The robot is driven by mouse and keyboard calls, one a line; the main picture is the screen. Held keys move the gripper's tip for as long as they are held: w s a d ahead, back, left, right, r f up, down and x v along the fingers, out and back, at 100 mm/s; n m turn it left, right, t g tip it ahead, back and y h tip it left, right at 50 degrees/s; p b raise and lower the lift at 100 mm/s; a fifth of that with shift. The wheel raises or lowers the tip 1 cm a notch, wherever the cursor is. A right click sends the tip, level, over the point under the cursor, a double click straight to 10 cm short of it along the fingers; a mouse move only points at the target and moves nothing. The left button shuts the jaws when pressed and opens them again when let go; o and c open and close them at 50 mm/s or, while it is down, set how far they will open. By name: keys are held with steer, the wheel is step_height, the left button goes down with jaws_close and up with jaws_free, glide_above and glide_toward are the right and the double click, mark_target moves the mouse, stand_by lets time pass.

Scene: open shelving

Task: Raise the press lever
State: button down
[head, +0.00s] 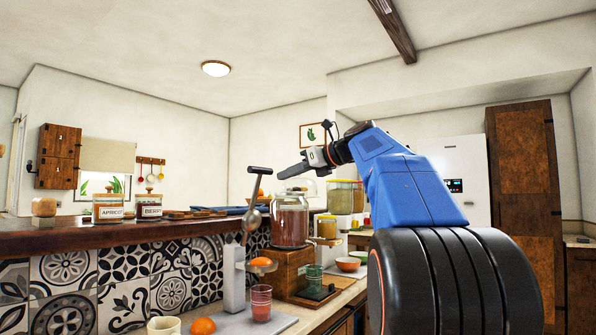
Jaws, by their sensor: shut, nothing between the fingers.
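The press (233,280) is a pale grey citrus press standing on the lower counter, left of centre. Its lever (256,188) stands nearly upright with a dark cross handle at the top, leaning slightly right. The rounded press head (252,220) hangs above a cup holding an orange half (261,262). A reddish glass (261,302) stands below the cup. My gripper (284,174) is shut and empty, pointing left. Its tip appears just right of the lever handle, with a small gap in the picture; the depth between them is unclear.
An orange (203,326) and a pale mug (164,326) sit in front. Labelled jars (108,208) stand on the raised ledge. Bowls (348,264) lie farther right.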

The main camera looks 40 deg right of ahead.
mark_target(263, 173)
steer(key=shift+w+a+r, duration=0.2)
steer(key=shift+w+a, duration=0.1)
steer(key=shift+w, duration=0.6)
steer(key=shift+w+a+r, duration=0.25)
steer(key=shift+w+a, duration=0.1)
steer(key=shift+w, duration=0.5)
steer(key=shift+w+a+r, duration=0.2)
steer(key=shift+w+a, duration=0.1)
steer(key=shift+w, duration=0.6)
steer(key=shift+w+a+r, duration=0.1)
steer(key=shift+w+r, duration=0.1)
steer(key=shift+w, duration=0.1)
steer(key=w+a+r, duration=0.2)
steer(key=w+a, duration=0.1)
steer(key=w, duration=0.7)
steer(key=shift+w+a+r, duration=0.25)
steer(key=shift+a+r, duration=0.15)
steer(key=shift+s, duration=0.1)
